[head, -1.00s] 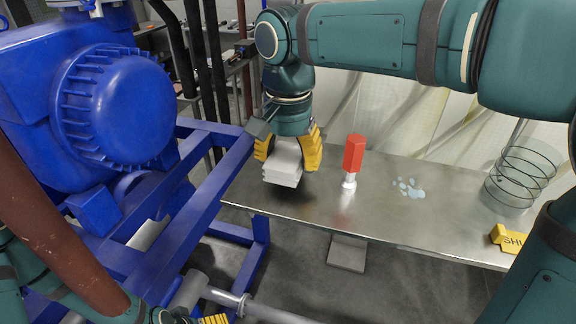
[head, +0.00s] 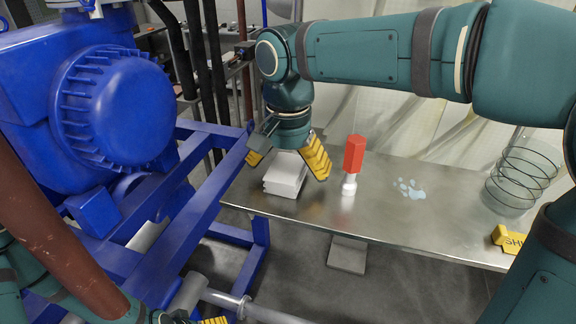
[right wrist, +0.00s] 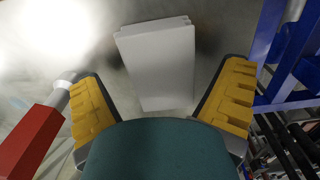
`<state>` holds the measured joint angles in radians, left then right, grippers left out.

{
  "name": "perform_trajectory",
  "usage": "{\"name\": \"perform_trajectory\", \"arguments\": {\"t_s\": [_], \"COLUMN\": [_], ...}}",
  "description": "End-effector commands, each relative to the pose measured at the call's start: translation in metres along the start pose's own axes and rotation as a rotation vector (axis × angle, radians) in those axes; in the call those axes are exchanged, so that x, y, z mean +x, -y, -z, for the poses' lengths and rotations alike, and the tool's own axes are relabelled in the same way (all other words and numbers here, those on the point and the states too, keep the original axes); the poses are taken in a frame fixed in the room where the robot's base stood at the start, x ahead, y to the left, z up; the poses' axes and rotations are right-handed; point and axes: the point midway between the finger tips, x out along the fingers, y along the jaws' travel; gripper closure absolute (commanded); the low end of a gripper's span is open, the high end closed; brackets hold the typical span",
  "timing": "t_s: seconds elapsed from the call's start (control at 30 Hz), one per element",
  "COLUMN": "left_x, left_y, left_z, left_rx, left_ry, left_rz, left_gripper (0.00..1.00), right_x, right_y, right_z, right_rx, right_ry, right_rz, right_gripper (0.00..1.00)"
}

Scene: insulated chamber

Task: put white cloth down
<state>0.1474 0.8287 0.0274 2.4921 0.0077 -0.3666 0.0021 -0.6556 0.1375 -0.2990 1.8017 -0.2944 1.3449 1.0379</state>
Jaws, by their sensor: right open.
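The folded white cloth (head: 285,175) lies as a flat stack on the left end of the metal table (head: 420,215). My right gripper (head: 287,166) is just above and behind it, with its yellow fingers spread wide. In the right wrist view the cloth (right wrist: 158,62) lies beyond the two open fingers (right wrist: 162,105), and neither finger touches it. My left gripper (head: 212,320) shows only as a bit of yellow finger at the bottom edge; its jaws are mostly cut off.
A red-handled tool (head: 354,158) stands upright just right of the cloth. Blue puddle spots (head: 410,189), a wire coil (head: 520,178) and a yellow block (head: 508,238) are further right. A blue machine (head: 110,105) and its frame (head: 190,200) stand close on the left.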

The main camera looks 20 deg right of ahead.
Motion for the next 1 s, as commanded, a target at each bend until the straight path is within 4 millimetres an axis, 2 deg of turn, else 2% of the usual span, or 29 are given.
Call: {"name": "perform_trajectory", "arguments": {"t_s": [0.17, 0.4, 0.6, 0.8, 1.0], "left_x": [-0.005, -0.013, -0.019, -0.022, -0.022], "left_y": [-0.002, -0.004, -0.006, -0.007, -0.007], "left_z": [0.001, 0.002, 0.002, 0.002, 0.002], "left_rx": [0.000, 0.000, 0.000, 0.000, 0.000], "left_ry": [0.000, 0.000, 0.000, 0.000, 0.000], "left_rz": [-0.001, -0.003, -0.004, -0.004, -0.004], "left_gripper": [0.03, 0.03, 0.03, 0.03, 0.03], "right_x": [-0.022, -0.072, -0.105, -0.120, -0.122], "right_y": [0.001, 0.001, 0.001, 0.000, 0.000], "right_z": [0.001, 0.001, 0.000, 0.000, 0.000], "right_rx": [0.000, 0.000, -0.001, 0.000, 0.000], "right_ry": [-0.002, -0.002, -0.002, -0.001, 0.000], "right_rz": [0.003, 0.003, 0.002, 0.001, -0.001], "right_gripper": [0.05, 0.05, 0.05, 0.05, 0.05]}}
